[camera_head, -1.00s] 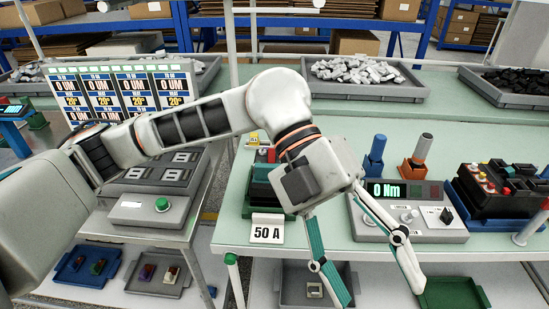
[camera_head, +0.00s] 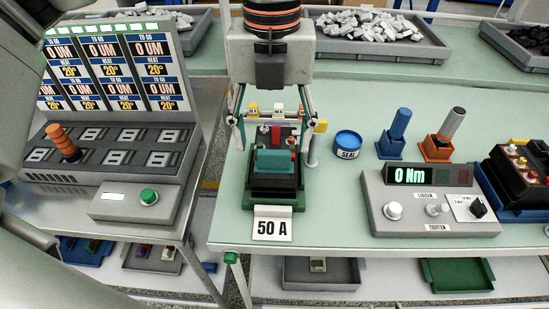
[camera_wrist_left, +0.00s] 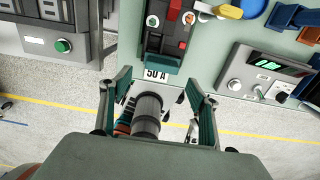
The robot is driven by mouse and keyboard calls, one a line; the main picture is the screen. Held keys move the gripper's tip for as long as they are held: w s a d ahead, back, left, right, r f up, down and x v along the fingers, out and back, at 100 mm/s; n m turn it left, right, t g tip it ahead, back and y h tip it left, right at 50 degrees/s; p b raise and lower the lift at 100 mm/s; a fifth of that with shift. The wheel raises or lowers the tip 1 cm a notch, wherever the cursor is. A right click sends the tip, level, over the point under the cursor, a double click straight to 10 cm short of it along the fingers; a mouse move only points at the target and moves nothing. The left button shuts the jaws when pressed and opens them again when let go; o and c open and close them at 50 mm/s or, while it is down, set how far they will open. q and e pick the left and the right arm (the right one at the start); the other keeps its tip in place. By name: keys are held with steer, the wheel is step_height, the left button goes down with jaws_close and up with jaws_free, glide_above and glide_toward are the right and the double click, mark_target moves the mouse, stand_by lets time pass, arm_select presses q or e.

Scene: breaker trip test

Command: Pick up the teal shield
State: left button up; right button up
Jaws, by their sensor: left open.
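The teal shield (camera_head: 275,162) sits in a black and green holder (camera_head: 276,196) behind the 50 A label, near the table's front edge. My left gripper (camera_head: 274,135) comes down from the top of the head view, fingers spread to both sides behind and above the shield. In the left wrist view its teal-padded fingers (camera_wrist_left: 158,75) are apart with nothing held between them, and the holder (camera_wrist_left: 170,42) lies beyond the tips. My right gripper is not in view.
A torque unit (camera_head: 430,215) reading 0 Nm stands to the right, with a blue SEAL tin (camera_head: 347,146) and blue and orange tool stands (camera_head: 390,146) behind it. A heat station (camera_head: 105,155) is on the left. Grey trays (camera_head: 378,52) line the back. Bare table lies between holder and torque unit.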

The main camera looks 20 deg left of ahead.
mark_target(274, 153)
arm_select(q)
steer(key=f, duration=0.5)
steer(key=shift+w+f, duration=0.15)
steer(key=shift+w, duration=0.15)
steer(key=c, duration=1.1)
